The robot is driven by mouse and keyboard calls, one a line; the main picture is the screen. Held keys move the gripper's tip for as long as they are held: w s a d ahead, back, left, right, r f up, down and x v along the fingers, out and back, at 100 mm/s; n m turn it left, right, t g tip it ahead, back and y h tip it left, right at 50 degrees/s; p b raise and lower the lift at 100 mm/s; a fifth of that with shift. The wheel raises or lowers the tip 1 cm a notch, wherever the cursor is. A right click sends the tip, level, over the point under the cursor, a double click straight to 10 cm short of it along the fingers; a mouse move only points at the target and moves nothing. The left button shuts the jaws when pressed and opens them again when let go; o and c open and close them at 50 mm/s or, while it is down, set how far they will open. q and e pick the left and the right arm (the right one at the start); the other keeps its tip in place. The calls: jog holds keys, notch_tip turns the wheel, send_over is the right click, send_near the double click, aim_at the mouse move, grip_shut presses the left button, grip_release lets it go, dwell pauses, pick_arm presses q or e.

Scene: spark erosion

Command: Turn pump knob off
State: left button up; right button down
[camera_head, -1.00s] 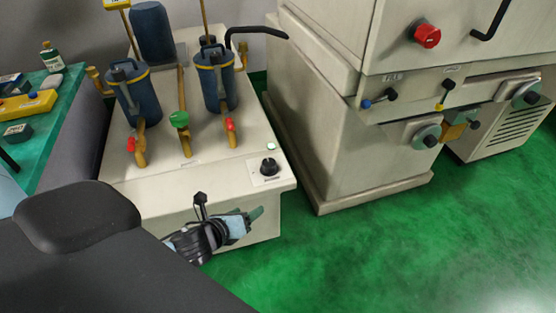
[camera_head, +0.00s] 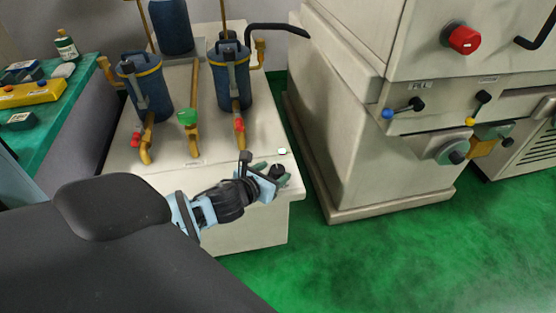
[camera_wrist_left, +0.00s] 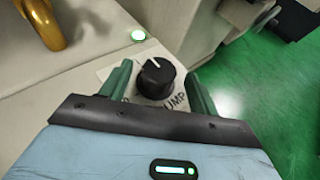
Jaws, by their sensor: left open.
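The black pump knob (camera_wrist_left: 157,77) with a white pointer line sits on a pale label plate reading "PUMP" in the left wrist view. Its pointer is tilted up and slightly left. In the head view the knob (camera_head: 277,171) is partly hidden by my left gripper (camera_head: 273,174). The left gripper is open, with one green finger on each side of the knob in the wrist view (camera_wrist_left: 158,85); whether they touch it I cannot tell. My right gripper is not in view.
Blue filter canisters (camera_head: 146,85) and brass pipes with red and green valve handles (camera_head: 187,117) stand on the pump unit behind the gripper. The large machine cabinet (camera_head: 350,130) is to the right, across a strip of green floor.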

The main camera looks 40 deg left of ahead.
aim_at(276, 170)
pick_arm(q)
jog(key=shift+x, duration=1.05)
jog(key=shift+w+f, duration=0.1)
jog(key=shift+w, duration=0.35)
jog(key=c, duration=0.7)
jog(key=shift+c, duration=1.3)
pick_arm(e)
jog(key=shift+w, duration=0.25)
